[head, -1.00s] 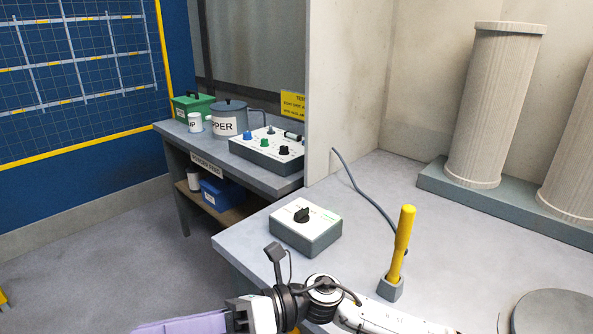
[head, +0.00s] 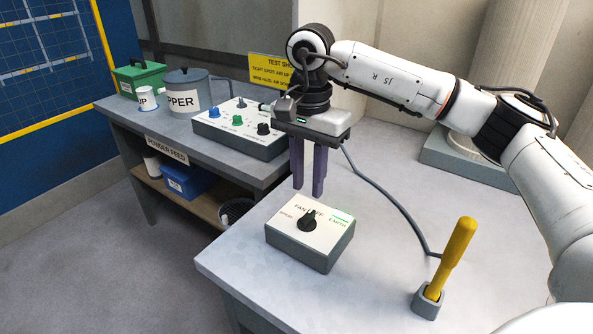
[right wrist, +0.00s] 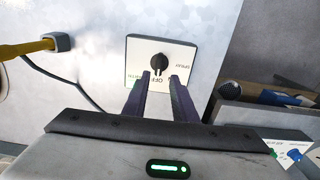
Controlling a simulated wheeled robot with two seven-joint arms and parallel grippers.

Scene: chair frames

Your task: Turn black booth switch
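The black booth switch (head: 308,221) is a pointed knob on the white top of a grey box (head: 308,262) near the table's left edge. Labels around it read FAN, OFF, SPRAY and EARTH. My right gripper (head: 308,191) points down with its purple fingers apart and empty, just above and behind the knob in the head view. In the right wrist view, the knob (right wrist: 158,62) lies just beyond the open fingertips (right wrist: 160,77), roughly between them. I see no contact with the knob. My left gripper is out of view.
A yellow-handled tool (head: 455,258) stands in a grey holder (head: 427,301) to the right. A grey cable (head: 392,208) runs behind the box. A side bench holds a control box with colored knobs (head: 240,128), a grey pot (head: 187,100) and a green box (head: 139,80).

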